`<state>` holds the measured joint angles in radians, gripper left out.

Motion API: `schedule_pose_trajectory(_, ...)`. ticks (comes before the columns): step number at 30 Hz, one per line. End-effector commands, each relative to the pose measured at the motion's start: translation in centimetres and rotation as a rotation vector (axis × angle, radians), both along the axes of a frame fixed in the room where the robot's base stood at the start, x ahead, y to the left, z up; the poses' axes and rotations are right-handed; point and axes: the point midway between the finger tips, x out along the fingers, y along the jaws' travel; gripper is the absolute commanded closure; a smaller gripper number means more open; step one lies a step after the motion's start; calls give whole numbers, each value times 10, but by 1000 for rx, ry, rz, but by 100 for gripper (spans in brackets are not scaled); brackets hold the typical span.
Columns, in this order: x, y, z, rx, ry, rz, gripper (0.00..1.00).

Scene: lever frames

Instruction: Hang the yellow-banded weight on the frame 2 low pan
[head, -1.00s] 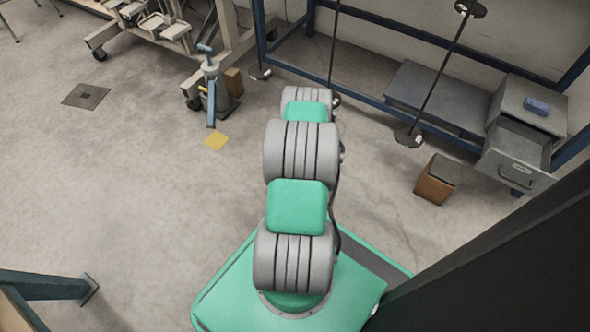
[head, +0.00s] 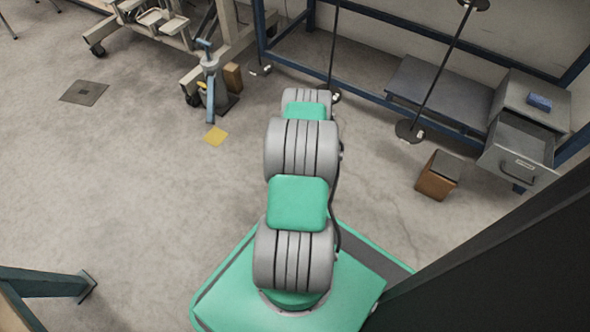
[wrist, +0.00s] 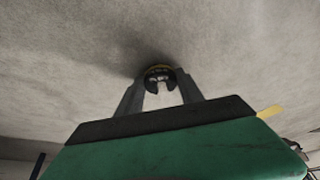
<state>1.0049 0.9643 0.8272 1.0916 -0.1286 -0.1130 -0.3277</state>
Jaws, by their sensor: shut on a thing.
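In the wrist view my gripper (wrist: 160,92) is shut on a dark round piece with a yellow band (wrist: 158,68), which looks like the yellow-banded weight. Only its end shows between the fingertips, with grey floor or wall behind it. In the head view my arm reaches away from me and hides the gripper and the weight. A cream frame with shallow pans (head: 160,20) stands at the top left, partly cut off. I cannot tell which frame is frame 2 or which pan is its low pan.
A blue-framed bench (head: 365,92), a wooden block (head: 438,176) and an open drawer (head: 517,150) are right. The left floor is mostly clear.

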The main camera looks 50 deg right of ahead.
Motion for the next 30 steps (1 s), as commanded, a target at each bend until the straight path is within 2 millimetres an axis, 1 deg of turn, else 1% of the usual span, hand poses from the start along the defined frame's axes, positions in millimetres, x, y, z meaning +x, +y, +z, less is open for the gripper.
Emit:
schedule_pose_trajectory(13, 1, -1, -3, -1, -2, 0, 96)
schedule_pose_trajectory(14, 1, -1, -3, -1, -2, 0, 55)
schedule_pose_trajectory(23, 0, 0, -4, -1, -1, 0, 31)
schedule_pose_trajectory(30, 0, 0, -3, 1, 1, 0, 31)
